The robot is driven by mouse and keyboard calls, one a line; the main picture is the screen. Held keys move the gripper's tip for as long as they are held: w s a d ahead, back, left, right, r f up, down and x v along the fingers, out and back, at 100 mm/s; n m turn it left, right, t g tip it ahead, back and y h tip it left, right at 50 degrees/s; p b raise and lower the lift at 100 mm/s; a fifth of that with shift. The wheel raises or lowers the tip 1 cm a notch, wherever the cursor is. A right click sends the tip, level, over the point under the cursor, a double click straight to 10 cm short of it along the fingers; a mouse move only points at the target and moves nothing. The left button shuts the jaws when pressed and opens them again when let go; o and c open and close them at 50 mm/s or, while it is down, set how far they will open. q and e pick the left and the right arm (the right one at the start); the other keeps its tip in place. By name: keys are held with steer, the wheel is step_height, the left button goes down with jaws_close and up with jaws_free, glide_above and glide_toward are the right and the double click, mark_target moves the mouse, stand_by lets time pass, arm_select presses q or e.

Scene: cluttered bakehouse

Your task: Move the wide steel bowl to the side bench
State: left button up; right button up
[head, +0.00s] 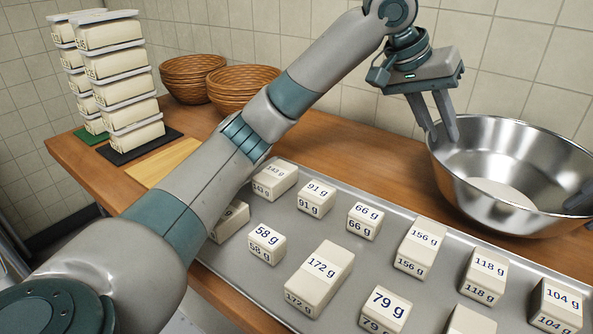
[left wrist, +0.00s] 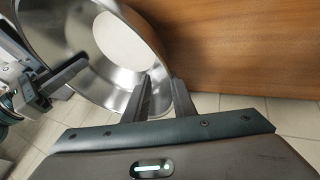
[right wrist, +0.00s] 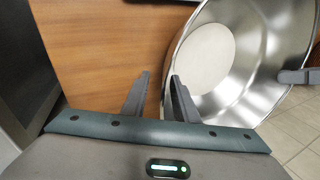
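The wide steel bowl (head: 480,165) stands upright on the wooden bench at the right, behind the tray; it looks empty. In the head view my left gripper (head: 441,138) is at the bowl's left rim, one finger outside and one inside. The left wrist view shows its fingers (left wrist: 162,78) apart, with a gap wider than the thin rim. My right gripper (head: 579,202) is partly cut off at the bowl's right side. In the right wrist view its fingers (right wrist: 160,75) are also apart, around the opposite rim. I cannot identify the side bench.
A grey tray (head: 327,203) with several weight-marked dough blocks lies in front of the bowl. Wicker baskets (head: 240,84) and stacked lidded tubs (head: 125,80) stand at the back left. The tiled wall is close behind the bowl. Bare wood (head: 345,140) lies left of it.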

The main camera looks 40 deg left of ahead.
mark_target(436, 147)
arm_select(q)
steer(key=f, duration=0.3)
steer(key=shift+s+d+f, duration=0.1)
steer(key=shift+d+f, duration=0.1)
steer(key=shift+d, duration=0.05)
arm_select(e)
steer(key=shift+a+f, duration=0.1)
steer(key=shift+f, duration=0.4)
arm_select(q)
steer(key=shift+r, duration=0.1)
steer(key=shift+s+r, duration=0.1)
steer(key=shift+r, duration=0.05)
arm_select(e)
steer(key=shift+s+a+r, duration=0.2)
steer(key=shift+s, duration=0.05)
arm_select(q)
steer(key=d+v, duration=0.1)
steer(key=v, duration=1)
steer(key=shift+w+r, duration=0.3)
steer(key=shift+w, duration=0.05)
arm_select(e)
steer(key=shift+r, duration=0.1)
steer(key=shift+r, duration=0.2)
